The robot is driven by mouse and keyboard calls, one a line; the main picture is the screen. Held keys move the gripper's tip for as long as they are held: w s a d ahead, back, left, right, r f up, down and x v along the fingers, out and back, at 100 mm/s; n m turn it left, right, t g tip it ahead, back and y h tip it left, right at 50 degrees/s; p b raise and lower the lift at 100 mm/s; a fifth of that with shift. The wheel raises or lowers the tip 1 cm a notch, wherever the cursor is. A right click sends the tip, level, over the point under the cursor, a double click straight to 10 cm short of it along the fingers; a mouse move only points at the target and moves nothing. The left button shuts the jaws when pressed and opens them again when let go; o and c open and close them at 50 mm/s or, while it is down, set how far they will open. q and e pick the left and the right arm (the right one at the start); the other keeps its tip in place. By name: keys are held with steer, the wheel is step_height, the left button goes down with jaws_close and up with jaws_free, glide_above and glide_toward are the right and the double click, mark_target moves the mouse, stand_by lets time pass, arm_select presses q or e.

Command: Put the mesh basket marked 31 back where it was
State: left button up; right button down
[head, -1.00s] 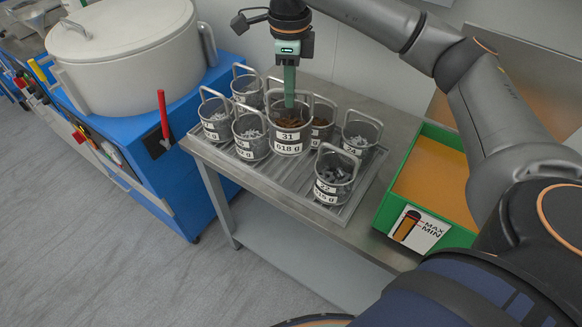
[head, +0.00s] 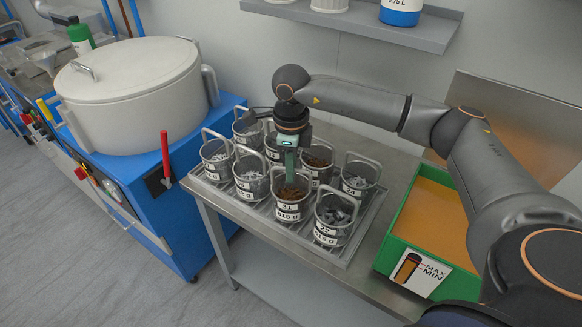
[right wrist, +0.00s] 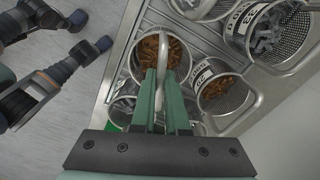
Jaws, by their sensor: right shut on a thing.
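The mesh basket marked 31 (head: 291,206) holds brown, rust-coloured pieces and reads 618 g. It is upright at the front of the tray, between another basket and the one marked 22. My right gripper (head: 290,172) is above it, shut on its handle. In the right wrist view the green fingers (right wrist: 166,92) pinch the handle, with the basket (right wrist: 148,52) below. The basket's base is hidden, so I cannot tell whether it touches the tray. My left gripper is not in view.
The metal tray (head: 268,222) holds several other baskets, close around this one; basket 22 (head: 333,222) is to its right. A green bin (head: 384,254) stands right of the tray. A blue cabinet with a lidded pot (head: 130,100) is at left.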

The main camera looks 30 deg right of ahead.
steer(key=shift+r, duration=0.1)
steer(key=c, duration=0.9)
jaws_free()
step_height(320, 180, up, 12)
steer(key=shift+b, duration=0.5)
